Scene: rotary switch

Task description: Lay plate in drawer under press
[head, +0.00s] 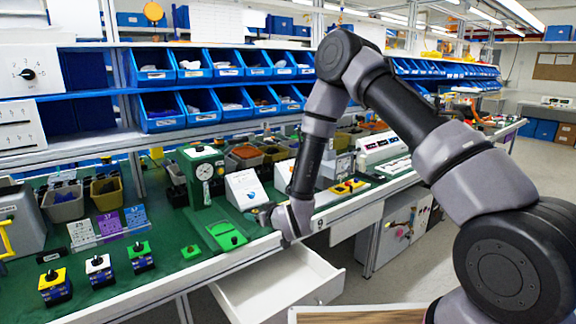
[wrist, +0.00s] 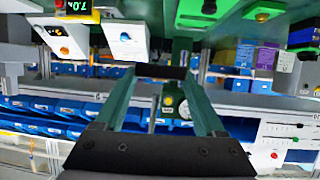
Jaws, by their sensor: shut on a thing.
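The green press (head: 203,176) with a round dial stands upright on the green bench. The white drawer (head: 284,288) below the bench edge is pulled out, and the part of its inside that I see looks empty. My gripper (head: 266,214) is at the bench's front edge, right of the press base and above the drawer. In the wrist view my gripper (wrist: 161,76) has its fingers apart and shut on a dark, thin piece (wrist: 161,72) between the tips. It looks like the plate seen edge-on; its full shape is hidden.
Pushbutton boxes (head: 98,268) and cards (head: 109,224) stand left of the press. A white panel box (head: 245,189) stands right of it. Blue bins (head: 208,66) fill the shelves behind. Free air lies in front of the bench, around the open drawer.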

